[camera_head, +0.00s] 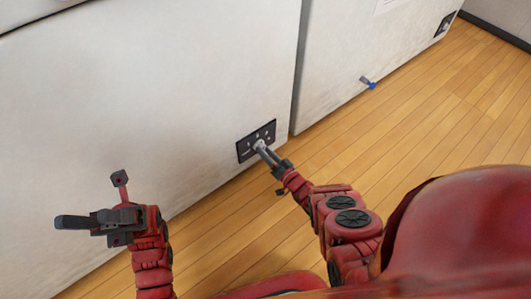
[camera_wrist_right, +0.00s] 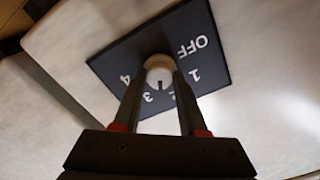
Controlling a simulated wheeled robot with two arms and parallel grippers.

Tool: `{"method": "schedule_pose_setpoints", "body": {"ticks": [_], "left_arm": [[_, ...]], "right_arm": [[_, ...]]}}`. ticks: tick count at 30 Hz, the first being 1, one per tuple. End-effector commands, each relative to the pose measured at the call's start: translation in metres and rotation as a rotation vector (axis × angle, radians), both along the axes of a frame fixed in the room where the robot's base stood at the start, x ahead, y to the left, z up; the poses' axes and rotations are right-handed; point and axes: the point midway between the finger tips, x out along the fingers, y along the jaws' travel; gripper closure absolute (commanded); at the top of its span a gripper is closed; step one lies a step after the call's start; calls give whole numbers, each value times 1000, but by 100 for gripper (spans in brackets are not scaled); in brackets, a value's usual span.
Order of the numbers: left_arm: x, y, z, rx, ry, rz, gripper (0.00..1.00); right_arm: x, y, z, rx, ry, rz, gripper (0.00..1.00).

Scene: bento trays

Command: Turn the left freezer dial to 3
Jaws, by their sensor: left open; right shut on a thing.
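The left freezer's dial panel (camera_head: 243,150) is a black plate low on the white freezer front. In the right wrist view the panel (camera_wrist_right: 205,25) shows OFF, 1, 3 and 4, and a partly covered 2. The round white dial knob (camera_wrist_right: 158,64) sits between the fingertips of my right gripper (camera_wrist_right: 161,76), which is shut on it. A dark mark on the knob points down, roughly between 2 and 3; the exact setting is hard to tell. In the head view my right gripper (camera_head: 262,149) reaches the panel. My left gripper (camera_head: 88,220) is open and empty, away from the panel.
The left freezer (camera_head: 150,80) fills the left side. The right freezer (camera_head: 350,50) stands beside it, with a similar dark panel (camera_head: 445,24) at far right. A small blue-tipped part (camera_head: 371,85) sticks out at its lower edge. The wooden floor (camera_head: 440,130) is clear.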

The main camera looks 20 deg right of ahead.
Motion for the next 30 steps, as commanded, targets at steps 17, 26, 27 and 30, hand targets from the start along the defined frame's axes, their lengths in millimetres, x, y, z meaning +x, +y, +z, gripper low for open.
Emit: {"method": "schedule_pose_setpoints", "body": {"ticks": [17, 26, 27, 30], "left_arm": [[-59, 36, 38, -212, -366, -138, 50], [-70, 43, 41, -245, -422, -164, 50], [-70, 43, 41, -246, -425, -166, 50], [-70, 44, 41, -247, -427, -166, 50]], "right_arm": [[1, 0, 0, 371, 135, -2, 100], [1, 0, 1, 428, 155, -1, 100], [1, 0, 1, 430, 156, -1, 100], [1, 0, 1, 432, 156, 0, 100]]}}
